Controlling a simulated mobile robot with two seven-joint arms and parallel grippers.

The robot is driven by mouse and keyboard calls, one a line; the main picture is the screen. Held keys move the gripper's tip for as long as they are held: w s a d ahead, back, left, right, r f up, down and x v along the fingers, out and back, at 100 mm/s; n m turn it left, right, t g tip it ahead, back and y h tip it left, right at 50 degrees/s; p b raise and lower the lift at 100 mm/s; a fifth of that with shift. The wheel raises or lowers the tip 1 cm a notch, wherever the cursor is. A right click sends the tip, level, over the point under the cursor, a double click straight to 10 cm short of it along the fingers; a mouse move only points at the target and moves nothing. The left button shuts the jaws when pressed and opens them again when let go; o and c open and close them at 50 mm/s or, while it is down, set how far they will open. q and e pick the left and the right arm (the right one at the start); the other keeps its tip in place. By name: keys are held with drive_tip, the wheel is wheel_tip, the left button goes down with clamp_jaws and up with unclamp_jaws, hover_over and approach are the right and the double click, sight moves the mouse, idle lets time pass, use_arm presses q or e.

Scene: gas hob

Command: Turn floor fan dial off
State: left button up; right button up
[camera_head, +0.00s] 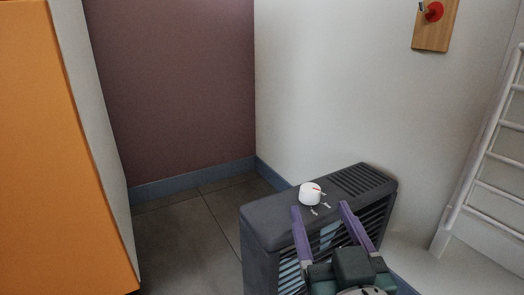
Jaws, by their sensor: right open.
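A dark grey floor fan (267,225) stands at the lower middle right, with slatted grilles on its front and top. Its white round dial (310,194) sits on the top face, with a small red mark and pale markings beside it. My right gripper (320,208) comes in from the bottom with its purple fingers apart. The left fingertip is just below the dial and the right one is to the right of it. Nothing is between the fingers, and whether a fingertip touches the dial cannot be told. My left gripper is not in view.
An orange cabinet (62,150) stands at the left. A white rail rack (487,150) is at the right, and a wooden board with a red knob (433,12) hangs on the wall. Grey tiled floor (185,230) is clear left of the fan.

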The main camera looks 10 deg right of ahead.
sight(313, 194)
drive_tip(key=shift+f, duration=0.25)
drive_tip(key=b, duration=0.1)
drive_tip(key=w+b, duration=0.2)
drive_tip(key=shift+w+d+f, duration=0.15)
drive_tip(key=shift+d+f, duration=0.1)
drive_tip(key=shift+f, duration=0.1)
drive_tip(key=w, duration=0.1)
drive_tip(key=w+b, duration=0.1)
drive_tip(key=w, duration=0.1)
drive_tip(key=w+b, duration=0.1)
drive_tip(key=w, duration=0.1)
drive_tip(key=shift+w+d+r, duration=0.1)
drive_tip(key=shift+d+r, duration=0.1)
drive_tip(key=shift+r, duration=0.05)
drive_tip(key=shift+w, duration=0.3)
drive_tip(key=shift+s+d, duration=0.1)
drive_tip(key=shift+r, duration=0.1)
drive_tip(key=c, duration=0.3)
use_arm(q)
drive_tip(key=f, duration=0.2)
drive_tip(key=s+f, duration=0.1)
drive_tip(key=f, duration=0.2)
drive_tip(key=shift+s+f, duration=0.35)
use_arm(e)
clamp_jaws()
